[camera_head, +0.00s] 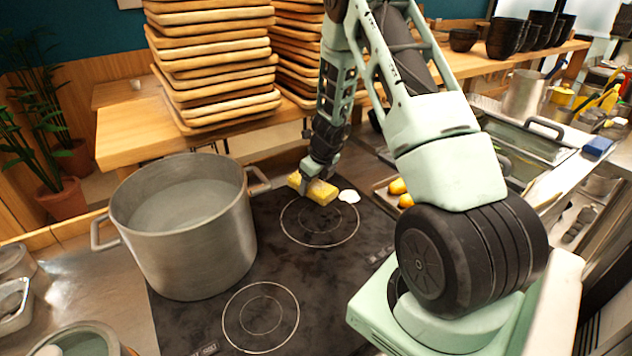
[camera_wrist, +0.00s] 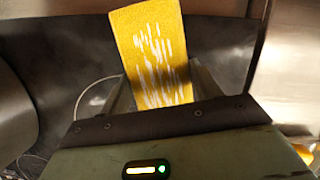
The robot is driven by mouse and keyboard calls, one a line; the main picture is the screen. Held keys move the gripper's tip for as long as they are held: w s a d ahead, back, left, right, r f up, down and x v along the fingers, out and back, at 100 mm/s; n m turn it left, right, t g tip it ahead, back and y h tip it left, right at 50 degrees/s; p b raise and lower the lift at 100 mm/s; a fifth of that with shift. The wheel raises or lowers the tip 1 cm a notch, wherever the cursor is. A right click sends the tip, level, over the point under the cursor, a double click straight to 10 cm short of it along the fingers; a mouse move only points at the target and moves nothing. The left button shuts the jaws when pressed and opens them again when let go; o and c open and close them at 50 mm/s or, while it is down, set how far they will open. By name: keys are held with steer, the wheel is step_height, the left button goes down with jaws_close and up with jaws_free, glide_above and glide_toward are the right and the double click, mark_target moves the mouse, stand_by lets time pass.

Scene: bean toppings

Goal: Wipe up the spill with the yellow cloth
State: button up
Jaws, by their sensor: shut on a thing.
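The yellow cloth (camera_head: 318,191) is in my gripper (camera_head: 310,183), over the far part of the black cooktop in the head view. In the wrist view the cloth (camera_wrist: 152,50) stands out between the two fingers of my gripper (camera_wrist: 155,88), with white streaks on its face. The gripper is shut on it. A small white patch (camera_head: 349,196), which looks like the spill, lies on the cooktop just right of the cloth. I cannot tell whether the cloth touches the cooktop.
A large metal pot (camera_head: 185,230) stands on the left of the cooktop (camera_head: 325,265). Stacks of wooden trays (camera_head: 215,60) stand on a wooden counter behind. Orange-yellow items (camera_head: 398,186) lie in a tray to the right. The cooktop's front middle is clear.

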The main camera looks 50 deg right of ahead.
steer(key=shift+w+a, duration=0.2)
steer(key=shift+a, duration=0.6)
steer(key=shift+w+a, duration=0.15)
steer(key=shift+a, duration=0.6)
steer(key=shift+d, duration=0.1)
steer(key=shift+s+d+p, duration=0.15)
steer(key=shift+s+d, duration=0.1)
steer(key=shift+d, duration=0.75)
steer(key=shift+s+d+p, duration=0.15)
steer(key=shift+s+d, duration=0.1)
steer(key=shift+d, duration=0.7)
steer(key=shift+a, duration=0.15)
steer(key=shift+w+a, duration=0.25)
steer(key=shift+a, duration=0.7)
steer(key=shift+w+a, duration=0.25)
steer(key=shift+a, duration=0.7)
steer(key=shift+d, duration=0.1)
steer(key=shift+s+d, duration=0.25)
steer(key=shift+d, duration=0.75)
steer(key=shift+s+d, duration=0.25)
steer(key=shift+d, duration=0.7)
